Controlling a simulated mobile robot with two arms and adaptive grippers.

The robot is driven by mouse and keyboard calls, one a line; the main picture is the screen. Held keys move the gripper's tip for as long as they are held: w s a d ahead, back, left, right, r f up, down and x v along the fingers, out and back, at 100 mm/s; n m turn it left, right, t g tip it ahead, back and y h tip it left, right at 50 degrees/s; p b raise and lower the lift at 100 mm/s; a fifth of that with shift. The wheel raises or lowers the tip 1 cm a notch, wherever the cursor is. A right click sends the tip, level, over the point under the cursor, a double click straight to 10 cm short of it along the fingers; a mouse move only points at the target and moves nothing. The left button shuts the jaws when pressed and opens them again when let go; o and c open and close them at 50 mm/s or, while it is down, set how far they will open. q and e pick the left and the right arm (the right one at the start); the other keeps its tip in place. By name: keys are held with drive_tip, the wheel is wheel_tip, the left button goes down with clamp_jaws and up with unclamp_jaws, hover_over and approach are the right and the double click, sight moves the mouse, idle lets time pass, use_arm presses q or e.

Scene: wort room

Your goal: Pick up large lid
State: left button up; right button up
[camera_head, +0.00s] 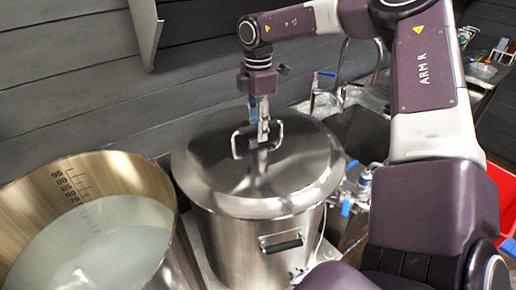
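The large lid (225,175) is a round, domed steel lid with a wire handle (236,143) on top. It sits on a tall steel pot (240,245) in the middle of the view. My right gripper (263,135) points down from above, with its fingertips at the lid's handle. The fingers are seen nearly edge-on, so I cannot tell whether they are closed on the handle or only around it. My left gripper is not in view.
An open steel vessel (150,185) with volume marks and cloudy liquid stands at the left, close to the pot. A tap (343,70) and blue-handled valves (346,205) are at the right. A wooden wall (60,60) is behind. A red container (503,210) is at the far right.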

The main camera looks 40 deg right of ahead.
drive_tip(key=shift+f, duration=0.1)
drive_tip(key=shift+c, duration=0.3)
clamp_jaws()
drive_tip(key=shift+w, duration=0.15)
